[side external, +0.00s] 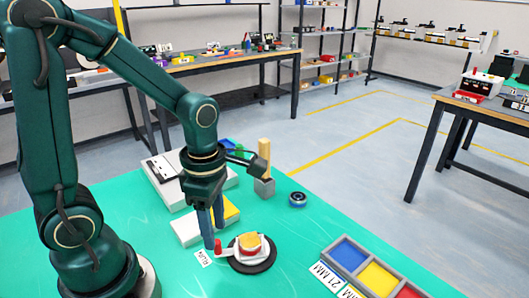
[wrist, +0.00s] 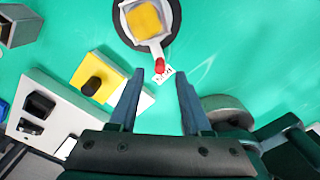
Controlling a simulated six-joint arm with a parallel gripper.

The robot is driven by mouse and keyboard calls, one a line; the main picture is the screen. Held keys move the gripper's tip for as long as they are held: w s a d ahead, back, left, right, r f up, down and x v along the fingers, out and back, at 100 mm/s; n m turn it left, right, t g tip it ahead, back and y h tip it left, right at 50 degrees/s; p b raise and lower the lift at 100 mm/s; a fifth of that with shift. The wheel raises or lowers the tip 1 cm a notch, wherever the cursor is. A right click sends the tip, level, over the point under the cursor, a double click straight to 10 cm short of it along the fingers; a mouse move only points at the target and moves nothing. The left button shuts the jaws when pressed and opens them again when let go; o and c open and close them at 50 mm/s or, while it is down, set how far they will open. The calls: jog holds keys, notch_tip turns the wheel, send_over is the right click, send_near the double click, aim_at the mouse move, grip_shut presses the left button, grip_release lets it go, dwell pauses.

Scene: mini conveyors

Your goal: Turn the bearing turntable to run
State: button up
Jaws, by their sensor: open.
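The bearing turntable (side external: 262,264) stands on the green mat, with a black round base and a light top plate carrying a yellow part. In the wrist view the turntable (wrist: 175,22) is at the top, partly cut off. Its short arm ends in a red knob (side external: 218,245), which also shows in the wrist view (wrist: 160,66). A white RUN label (side external: 204,258) lies by the knob; in the wrist view the knob partly covers the label (wrist: 166,75). My gripper (wrist: 159,80) is open and empty, pointing down, its blue fingers close to the knob.
A yellow-and-white block (side external: 190,231) and a white panel (side external: 165,190) lie behind my gripper. A grey block with a wooden post (side external: 264,187) and a small round bearing (side external: 298,199) stand further back. A tray of coloured compartments (side external: 352,252) lies to the right.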

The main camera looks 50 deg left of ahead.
jog(key=shift+r, duration=1.35)
jog(key=shift+r, duration=0.1)
jog(key=s+d+r+m+t, duration=0.1)
jog(key=r+m+t, duration=0.1)
jog(key=m, duration=1.1)
jog(key=s+d+r+m+t, duration=0.1)
jog(key=r+m, duration=0.4)
jog(key=m, duration=0.7)
jog(key=s+t, duration=0.1)
jog(key=t, duration=0.1)
jog(key=shift+m+t, duration=0.3)
jog(key=shift+m, duration=0.1)
